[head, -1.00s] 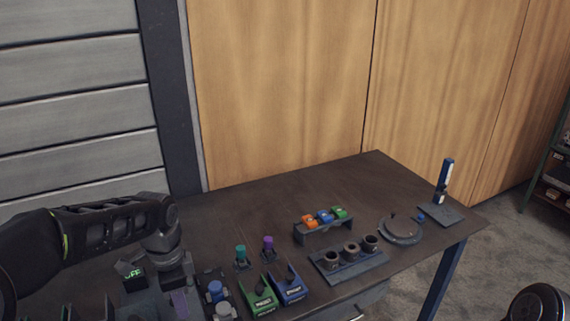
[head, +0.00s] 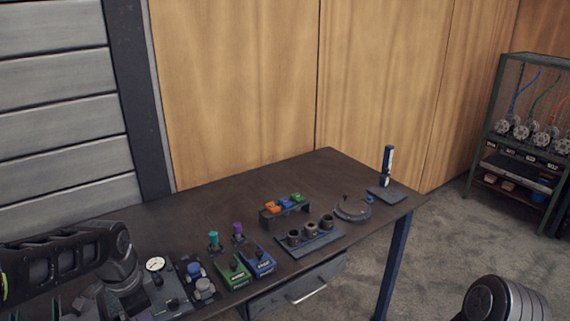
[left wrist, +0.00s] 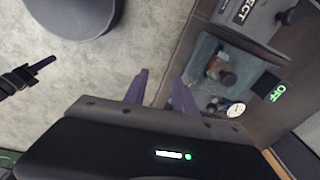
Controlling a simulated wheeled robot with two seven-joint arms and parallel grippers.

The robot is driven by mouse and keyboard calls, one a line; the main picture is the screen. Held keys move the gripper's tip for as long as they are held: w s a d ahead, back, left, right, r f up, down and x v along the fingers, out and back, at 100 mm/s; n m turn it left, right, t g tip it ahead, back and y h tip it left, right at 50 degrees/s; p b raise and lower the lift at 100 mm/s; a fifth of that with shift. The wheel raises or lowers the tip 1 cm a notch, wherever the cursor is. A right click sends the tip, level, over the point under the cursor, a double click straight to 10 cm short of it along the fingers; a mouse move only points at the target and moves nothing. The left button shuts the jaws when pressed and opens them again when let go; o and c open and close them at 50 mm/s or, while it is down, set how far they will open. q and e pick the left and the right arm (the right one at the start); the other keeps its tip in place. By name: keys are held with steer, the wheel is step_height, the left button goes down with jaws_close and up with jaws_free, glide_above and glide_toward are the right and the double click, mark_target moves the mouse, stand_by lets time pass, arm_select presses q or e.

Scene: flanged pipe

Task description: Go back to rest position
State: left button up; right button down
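My left arm (head: 70,255) comes in from the lower left in the head view, over the left end of the dark table (head: 150,222). Its gripper cannot be made out there. In the left wrist view my left gripper (left wrist: 160,88) shows two purple fingers standing apart with nothing between them. The grey floor and the edge of a bench lie beyond the fingers. Part of my right arm (head: 505,300) shows at the bottom right of the head view, off the table.
The table holds a gauge (head: 155,265), green (head: 233,273) and blue (head: 259,262) blocks, a rack with coloured pieces (head: 284,208), a holder with three dark cups (head: 310,241), and a round grey part (head: 352,209). A shelf (head: 520,135) stands right. Floor right of the table is clear.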

arm_select(q)
steer(key=w+d+f+n+t+h, duration=0.1)
steer(key=w+d+f+n+t, duration=0.25)
steer(key=w+d+f, duration=0.25)
steer(key=s+d+f+n+h, duration=0.1)
steer(key=s+d+f+n, duration=0.15)
steer(key=d+f, duration=0.3)
steer(key=s+d+f+n+h, duration=0.1)
steer(key=d+f+n, duration=0.25)
steer(key=f, duration=0.35)
steer(key=s+d+f+g, duration=0.1)
steer(key=s+d+f, duration=0.2)
steer(key=s, duration=0.3)
steer(key=s+d+f+n+g, duration=0.1)
steer(key=s+d+f, duration=0.2)
steer(key=s+f, duration=0.2)
steer(key=s+d+f+g+h, duration=0.1)
steer(key=s+d+f+g, duration=0.1)
steer(key=s+f, duration=0.3)
steer(key=s+d, duration=0.1)
steer(key=s, duration=0.3)
steer(key=shift+d, duration=0.3)
steer(key=shift+s+n, duration=0.1)
steer(key=shift+n, duration=0.15)
